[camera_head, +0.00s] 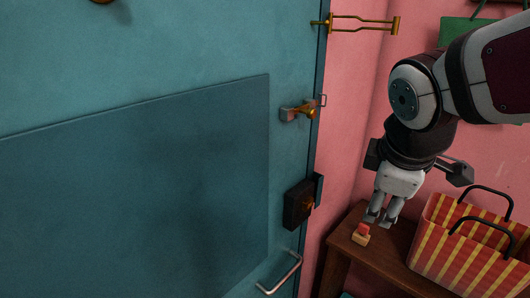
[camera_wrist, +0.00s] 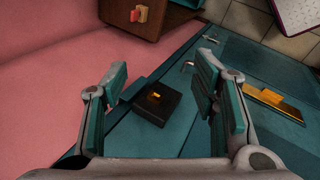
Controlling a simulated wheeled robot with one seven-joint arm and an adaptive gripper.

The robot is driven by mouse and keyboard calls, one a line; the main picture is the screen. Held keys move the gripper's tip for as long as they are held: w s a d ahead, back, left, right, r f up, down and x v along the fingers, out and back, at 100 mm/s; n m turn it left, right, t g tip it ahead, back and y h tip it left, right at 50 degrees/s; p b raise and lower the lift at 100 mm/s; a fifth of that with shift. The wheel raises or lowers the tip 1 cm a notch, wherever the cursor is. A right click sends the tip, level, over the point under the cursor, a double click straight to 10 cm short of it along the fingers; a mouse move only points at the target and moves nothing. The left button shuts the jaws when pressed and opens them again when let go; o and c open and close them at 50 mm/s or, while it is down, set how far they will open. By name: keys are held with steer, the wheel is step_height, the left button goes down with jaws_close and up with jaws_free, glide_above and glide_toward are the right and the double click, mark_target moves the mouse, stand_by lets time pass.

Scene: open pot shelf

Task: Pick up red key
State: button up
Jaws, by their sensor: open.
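The red key (camera_head: 362,229) is a small red piece with a yellowish part, at the near left end of a brown wooden bench (camera_head: 345,226). It also shows as a red and pale piece (camera_wrist: 140,13) at the top edge of the wrist view. My gripper (camera_head: 379,220) appears just above and right of the key in the head view. In the wrist view the fingers (camera_wrist: 162,75) are spread wide with nothing between them, and the key lies well beyond their tips. The key's exact shape is too small to tell.
A red-and-yellow striped bag (camera_head: 465,246) with black handles stands on the bench, right of my gripper. A teal door (camera_head: 130,180) fills the left. It carries a black lock box (camera_head: 299,203), a latch (camera_head: 300,111) and a metal handle (camera_head: 280,276). A pink wall (camera_head: 350,120) is behind.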

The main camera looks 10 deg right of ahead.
steer(key=w+d+f+n+h+b, duration=0.1)
steer(key=w+d+f+n+b, duration=0.45)
steer(key=w+f+n, duration=0.4)
steer(key=n+g+h+b, duration=0.1)
steer(key=n+b, duration=0.3)
steer(key=n, duration=0.2)
glide_toward(364, 226)
steer(key=shift+b+x, duration=2.65)
steer(key=shift+x, duration=1.8)
steer(key=shift+c, duration=0.5)
steer(key=c, duration=1)
